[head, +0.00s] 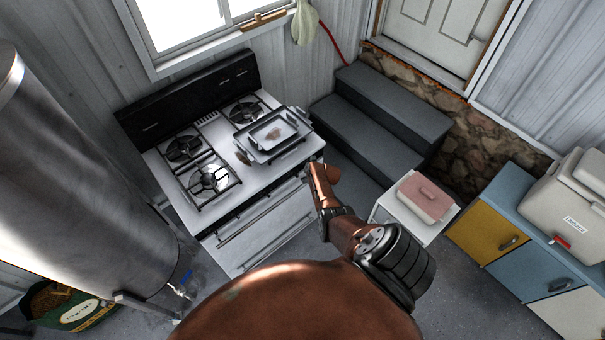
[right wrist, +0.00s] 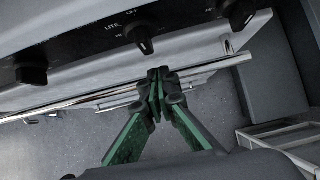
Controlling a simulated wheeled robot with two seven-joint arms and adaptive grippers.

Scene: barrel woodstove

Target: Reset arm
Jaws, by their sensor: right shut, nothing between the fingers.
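My right arm, brown and black, reaches from the bottom of the head view toward the right front corner of the white stove (head: 265,215). My right gripper (right wrist: 158,80) shows its green-padded fingers in the right wrist view, with the tips together and nothing between them. In that view the fingertips overlap the metal oven handle (right wrist: 215,66), below black control knobs (right wrist: 145,45). I cannot tell whether they touch the handle. In the head view the gripper itself is mostly hidden by its own arm. My left gripper is in neither view.
A metal tray (head: 265,152) sits on the stove top. Dark steps (head: 385,115) rise behind. A small white table (head: 390,213) holds a pink-lidded dish (head: 425,195). Cabinets (head: 485,230) with a cooler (head: 570,195) stand right; a large metal cylinder (head: 75,180) stands left.

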